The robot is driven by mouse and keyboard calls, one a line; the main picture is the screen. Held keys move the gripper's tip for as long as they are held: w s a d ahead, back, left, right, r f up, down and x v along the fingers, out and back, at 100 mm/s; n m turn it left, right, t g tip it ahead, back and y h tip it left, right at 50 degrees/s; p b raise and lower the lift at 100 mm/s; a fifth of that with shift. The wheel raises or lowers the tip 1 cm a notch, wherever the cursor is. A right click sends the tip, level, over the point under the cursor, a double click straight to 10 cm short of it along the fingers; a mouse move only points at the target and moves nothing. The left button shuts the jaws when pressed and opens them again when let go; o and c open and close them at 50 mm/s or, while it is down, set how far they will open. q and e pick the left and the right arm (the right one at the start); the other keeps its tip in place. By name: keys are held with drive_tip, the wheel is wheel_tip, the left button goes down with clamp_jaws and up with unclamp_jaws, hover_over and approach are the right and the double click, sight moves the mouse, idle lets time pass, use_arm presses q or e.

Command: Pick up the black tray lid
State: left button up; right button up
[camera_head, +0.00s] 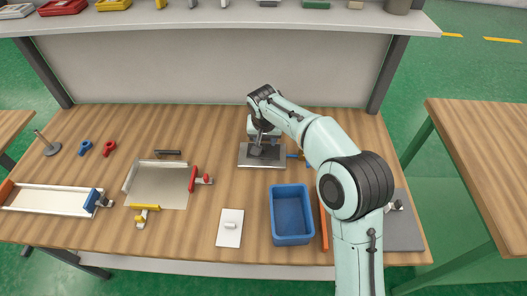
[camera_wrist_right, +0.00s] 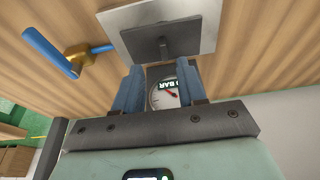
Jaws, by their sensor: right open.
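A dark flat piece with a short upright bar, which looks like the black tray lid (camera_wrist_right: 184,29), lies on a grey square plate (camera_wrist_right: 112,22) in the right wrist view. The same plate (camera_head: 262,161) shows at the back middle of the bench in the head view, with the dark piece (camera_head: 256,151) partly hidden by my right arm. My right gripper (camera_wrist_right: 158,72) is open, its two blue-grey fingers apart and pointing toward the plate. The fingers appear clear of the dark piece. My left gripper is out of view.
A gauge (camera_wrist_right: 163,94) shows between the fingers. A blue-handled brass valve (camera_wrist_right: 78,57) is beside the plate. A blue bin (camera_head: 291,237), white card (camera_head: 230,228) and metal fixture (camera_head: 158,185) are nearer the front. Bare wood lies left of the plate.

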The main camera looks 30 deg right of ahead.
sight(264, 147)
drive_tip(key=shift+w+a+x, duration=0.1)
drive_tip(key=shift+x, duration=1.25)
drive_tip(key=shift+w+a+x, duration=0.1)
drive_tip(key=shift+x, duration=1.25)
clamp_jaws()
